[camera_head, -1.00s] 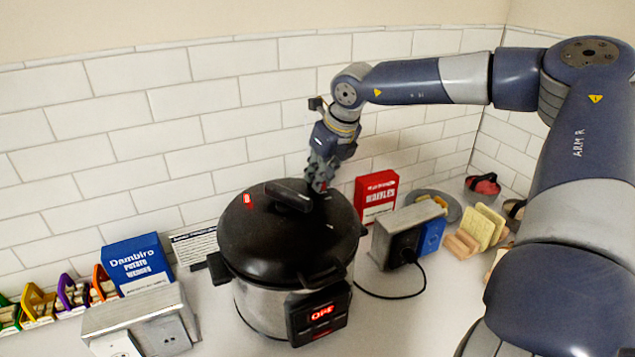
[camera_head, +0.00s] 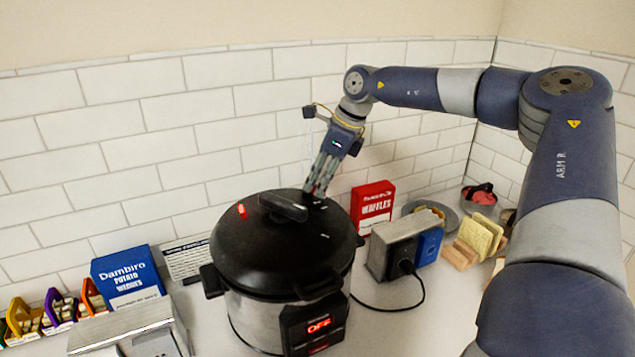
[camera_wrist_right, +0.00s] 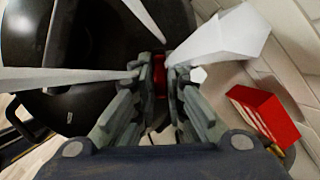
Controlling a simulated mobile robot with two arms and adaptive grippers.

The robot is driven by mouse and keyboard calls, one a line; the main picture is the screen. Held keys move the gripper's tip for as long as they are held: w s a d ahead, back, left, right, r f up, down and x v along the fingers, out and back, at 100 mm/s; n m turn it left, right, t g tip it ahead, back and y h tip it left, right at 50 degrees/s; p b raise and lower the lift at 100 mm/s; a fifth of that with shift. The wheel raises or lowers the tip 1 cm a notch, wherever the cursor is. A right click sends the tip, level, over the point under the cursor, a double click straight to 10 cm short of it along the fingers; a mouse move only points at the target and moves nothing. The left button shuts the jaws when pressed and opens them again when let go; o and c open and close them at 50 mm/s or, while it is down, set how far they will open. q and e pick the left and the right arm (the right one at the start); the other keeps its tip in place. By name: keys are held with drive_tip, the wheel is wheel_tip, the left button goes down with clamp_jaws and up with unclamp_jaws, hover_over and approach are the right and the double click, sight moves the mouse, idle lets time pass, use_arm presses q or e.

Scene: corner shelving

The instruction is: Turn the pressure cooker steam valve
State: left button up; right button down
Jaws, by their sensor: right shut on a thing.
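The pressure cooker (camera_head: 270,250) stands on the counter, with a black lid, a steel body and a front display reading OFF. A dark handle (camera_head: 283,207) lies across the lid top. My right gripper (camera_head: 314,192) points down at the lid's back right, beside that handle. In the right wrist view, the gripper (camera_wrist_right: 154,70) is shut on a small red piece, the steam valve (camera_wrist_right: 159,75), mostly hidden by the fingers. The black lid (camera_wrist_right: 95,60) is behind the fingers there. The valve's turn angle cannot be told. My left gripper is not in view.
A red waffles box (camera_head: 373,209) stands right of the cooker, near a grey socket block (camera_head: 392,255) with a black cable. A blue potato wedges box (camera_head: 128,277) and a printed card (camera_head: 188,261) stand left. The tiled wall (camera_head: 160,150) is close behind.

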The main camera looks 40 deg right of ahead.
idle(0.4)
drive_tip(key=c, duration=1.9)
unclamp_jaws()
drive_tip(key=shift+r, duration=0.1)
drive_tip(key=v, duration=1.2)
